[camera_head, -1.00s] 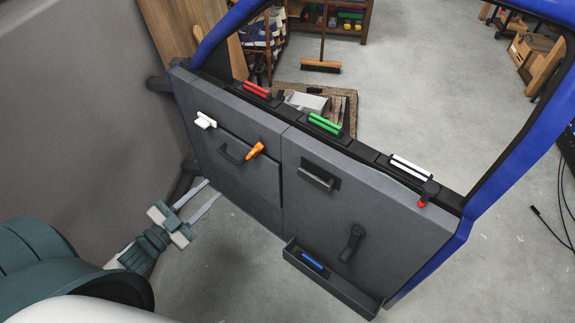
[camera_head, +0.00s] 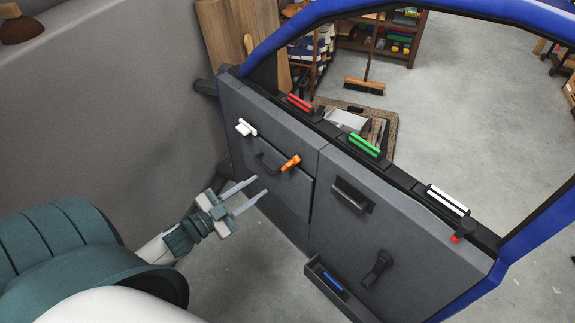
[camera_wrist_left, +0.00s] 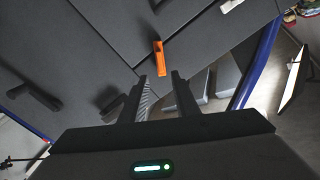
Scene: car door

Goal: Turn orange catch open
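The orange catch (camera_head: 291,162) is a small lever on the grey door panel (camera_head: 335,225), at the upper right of the panel's left section. It also shows in the left wrist view (camera_wrist_left: 159,58), just beyond and between my fingers. My left gripper (camera_head: 255,187) is open and empty, with its two fingers parallel and pointing at the panel. In the head view it is below and left of the catch, apart from it. My right gripper is not in either view.
A recessed pull (camera_head: 352,196) and a black crank (camera_head: 377,268) are to the right. A tray with a blue item (camera_head: 333,282) sits low. The grey wall (camera_head: 100,120) stands left.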

